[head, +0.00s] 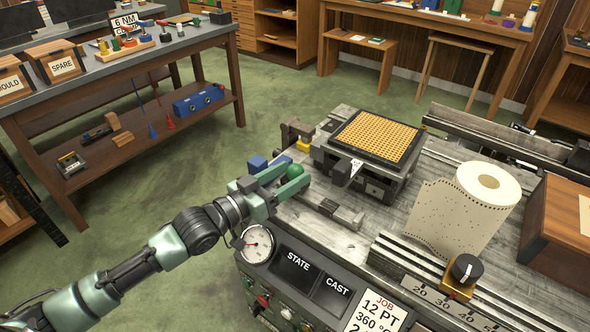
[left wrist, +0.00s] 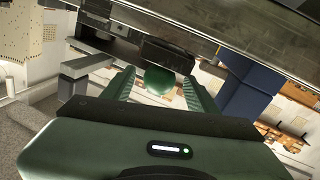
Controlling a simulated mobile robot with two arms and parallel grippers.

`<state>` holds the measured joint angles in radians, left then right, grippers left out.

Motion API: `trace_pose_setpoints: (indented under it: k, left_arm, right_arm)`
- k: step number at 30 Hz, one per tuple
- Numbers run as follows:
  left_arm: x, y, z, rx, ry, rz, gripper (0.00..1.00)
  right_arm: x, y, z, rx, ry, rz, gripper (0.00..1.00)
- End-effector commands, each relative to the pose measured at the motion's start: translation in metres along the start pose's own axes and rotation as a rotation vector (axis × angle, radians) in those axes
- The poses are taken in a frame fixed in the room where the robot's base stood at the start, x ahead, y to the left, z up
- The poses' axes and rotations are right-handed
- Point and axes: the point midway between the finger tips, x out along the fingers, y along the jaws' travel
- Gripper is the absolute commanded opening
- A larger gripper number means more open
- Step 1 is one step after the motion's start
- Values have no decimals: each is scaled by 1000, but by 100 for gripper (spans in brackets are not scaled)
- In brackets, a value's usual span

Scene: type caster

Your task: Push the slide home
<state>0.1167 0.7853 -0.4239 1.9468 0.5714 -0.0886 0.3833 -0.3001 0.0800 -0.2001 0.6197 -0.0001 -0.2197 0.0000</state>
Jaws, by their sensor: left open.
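A round green knob (head: 295,171) is at the left side of the grey machine (head: 405,195). My left gripper (head: 294,174) is open, with one finger on each side of the knob. In the left wrist view the knob (left wrist: 159,80) shows between the two spread fingers (left wrist: 160,88), in front of a dark block (left wrist: 167,54). I cannot tell whether the fingers touch it. The slide behind the knob is mostly hidden, so how far in it sits cannot be told. My right gripper is not in view.
A gold-gridded block (head: 377,132) sits on the machine, right of the knob. A punched paper roll (head: 467,205) stands further right. A gauge (head: 257,244) and a STATE/CAST panel (head: 313,277) lie close below my left gripper. A workbench (head: 130,70) stands back left.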

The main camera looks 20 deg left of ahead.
Motion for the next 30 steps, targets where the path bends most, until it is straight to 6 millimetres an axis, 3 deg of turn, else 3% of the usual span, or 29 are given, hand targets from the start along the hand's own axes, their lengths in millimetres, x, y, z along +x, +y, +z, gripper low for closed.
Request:
trace_pose_setpoints:
  k: [6, 14, 15, 17, 21, 30]
  left_arm:
    - [18, 0, 0, 1, -1, 0, 59]
    - [20, 0, 1, 1, -1, 0, 59]
    - [20, 0, 1, 1, -1, 0, 56]
    - [20, 0, 1, 1, -1, 0, 39]
    - [20, 0, 1, 0, -1, 0, 0]
    - [22, 10, 0, -5, -1, 3, 0]
  right_arm:
    - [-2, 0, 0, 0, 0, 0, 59]
    - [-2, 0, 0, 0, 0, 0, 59]
    - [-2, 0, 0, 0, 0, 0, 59]
    - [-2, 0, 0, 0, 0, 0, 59]
    - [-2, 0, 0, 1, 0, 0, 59]
    - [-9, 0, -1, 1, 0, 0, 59]
